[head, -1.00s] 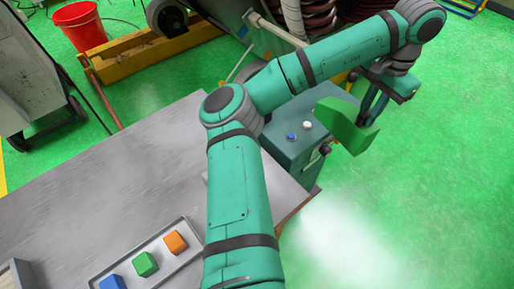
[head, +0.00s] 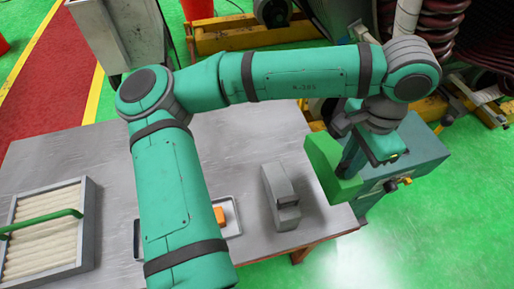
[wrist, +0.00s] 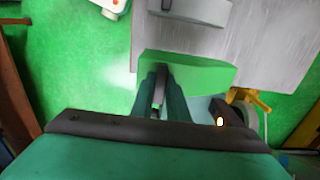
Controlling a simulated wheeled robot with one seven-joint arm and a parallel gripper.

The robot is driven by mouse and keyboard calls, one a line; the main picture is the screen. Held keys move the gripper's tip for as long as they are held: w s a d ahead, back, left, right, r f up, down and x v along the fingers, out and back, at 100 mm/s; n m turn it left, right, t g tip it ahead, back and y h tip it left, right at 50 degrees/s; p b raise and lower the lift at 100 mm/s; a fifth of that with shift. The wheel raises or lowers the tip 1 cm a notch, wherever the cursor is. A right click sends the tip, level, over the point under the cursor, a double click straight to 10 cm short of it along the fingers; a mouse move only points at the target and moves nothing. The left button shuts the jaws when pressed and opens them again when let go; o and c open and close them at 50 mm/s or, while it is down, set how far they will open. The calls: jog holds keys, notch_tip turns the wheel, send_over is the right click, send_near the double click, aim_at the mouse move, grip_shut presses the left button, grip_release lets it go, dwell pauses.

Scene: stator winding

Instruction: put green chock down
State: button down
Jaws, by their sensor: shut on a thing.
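The green chock (head: 327,168) is a wedge-like block in my gripper (head: 350,160), at the right edge of the table in the head view. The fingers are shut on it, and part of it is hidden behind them. In the wrist view the chock (wrist: 205,75) lies across the fingertips (wrist: 162,85), with the grey table top beyond it. It looks held up in the air; its height above the table cannot be told.
A grey block (head: 281,197) stands on the table (head: 240,140) left of the chock. A tray (head: 234,226) with an orange block (head: 219,215) is partly behind my arm. A framed box (head: 88,225) is at left. A teal cabinet (head: 420,150) stands at right. The table's back is clear.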

aim_at(333, 184)
jog(key=shift+s+a, duration=0.15)
jog(key=shift+a, duration=0.4)
jog(key=shift+f, duration=5.15)
jog(key=c, duration=1.7)
grip_release()
notch_tip(333, 184, up, 12)
jog(key=shift+r, duration=0.15)
